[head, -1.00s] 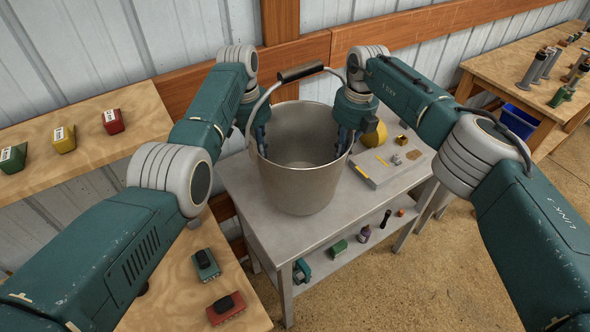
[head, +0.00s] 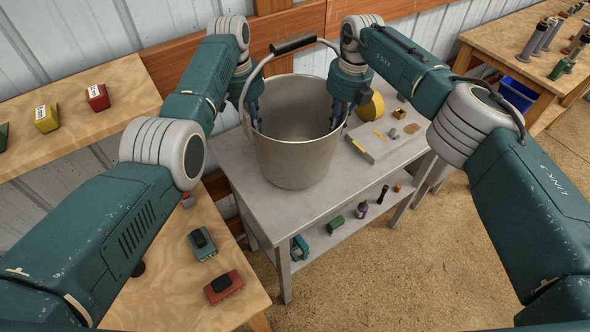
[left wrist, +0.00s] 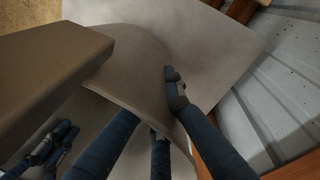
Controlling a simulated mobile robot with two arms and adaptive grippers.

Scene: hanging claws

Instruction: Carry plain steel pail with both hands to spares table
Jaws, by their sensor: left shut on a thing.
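The plain steel pail (head: 293,155) is upright over the grey metal table (head: 240,190), and its base appears to rest on the top. Its bail handle with a dark grip (head: 293,43) stands raised. My left gripper (head: 254,118) is shut on the left side of the rim. In the left wrist view its fingers (left wrist: 165,110) lie on both sides of the pail wall (left wrist: 140,60). My right gripper (head: 341,115) is at the right side of the rim, fingers down around the wall, seemingly closed on it. Nothing visible labels a spares table.
A grey block (head: 372,145), a yellow round thing (head: 371,106) and small parts lie right of the pail. A wooden table (head: 165,265) is at front left, a wooden shelf (head: 75,130) behind it. Another wooden table (head: 490,45) with tools stands far right. Floor is clear at right.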

